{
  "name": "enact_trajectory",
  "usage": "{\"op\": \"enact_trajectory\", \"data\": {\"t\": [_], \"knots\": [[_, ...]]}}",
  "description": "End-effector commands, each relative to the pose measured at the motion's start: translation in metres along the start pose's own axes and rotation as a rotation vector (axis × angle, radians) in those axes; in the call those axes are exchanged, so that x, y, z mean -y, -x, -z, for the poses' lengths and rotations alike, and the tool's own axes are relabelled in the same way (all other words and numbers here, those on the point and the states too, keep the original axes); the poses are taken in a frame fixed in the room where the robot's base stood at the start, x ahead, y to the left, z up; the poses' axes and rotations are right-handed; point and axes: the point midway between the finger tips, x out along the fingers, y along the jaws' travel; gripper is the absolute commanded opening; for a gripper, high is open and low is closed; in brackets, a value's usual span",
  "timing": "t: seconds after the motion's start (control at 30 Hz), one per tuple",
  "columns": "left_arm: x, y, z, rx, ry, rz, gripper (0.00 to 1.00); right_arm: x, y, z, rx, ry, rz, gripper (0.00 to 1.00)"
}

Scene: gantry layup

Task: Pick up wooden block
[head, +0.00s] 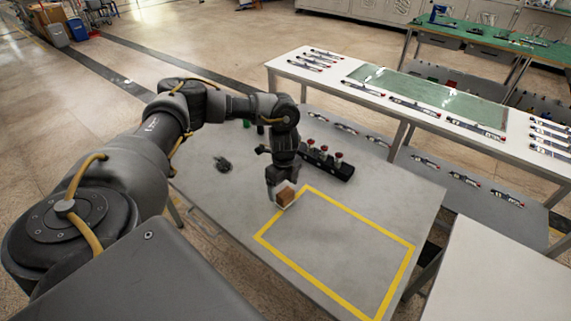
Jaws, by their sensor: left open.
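The wooden block (286,195) is a small brown block at the upper left corner of the yellow taped rectangle on the grey table (225,205). My left gripper (281,196) is right at the block and points down at it. Its jaws are open, with the block at or between the fingers. The fingers hide part of the block, and I cannot tell whether they touch it. My right gripper is not in view.
A black rack (328,162) with several red-topped items stands behind the gripper. A small dark object (222,164) lies to its left. The yellow rectangle (345,207) is empty inside. A white table (440,122) with tools stands beyond.

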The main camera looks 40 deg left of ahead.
Motion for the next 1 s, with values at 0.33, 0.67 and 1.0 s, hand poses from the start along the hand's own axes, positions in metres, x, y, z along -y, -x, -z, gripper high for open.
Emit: {"op": "enact_trajectory", "data": {"t": [0.33,0.67,1.0], "knots": [[0.001,-0.044,0.001,0.002,0.001,-0.004,0.82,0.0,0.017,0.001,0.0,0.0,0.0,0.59],[0.002,-0.051,0.001,0.0,0.0,-0.001,0.81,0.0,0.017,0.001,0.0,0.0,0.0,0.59],[0.002,-0.05,0.001,0.0,0.0,-0.001,0.36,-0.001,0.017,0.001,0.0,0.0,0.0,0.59]]}}
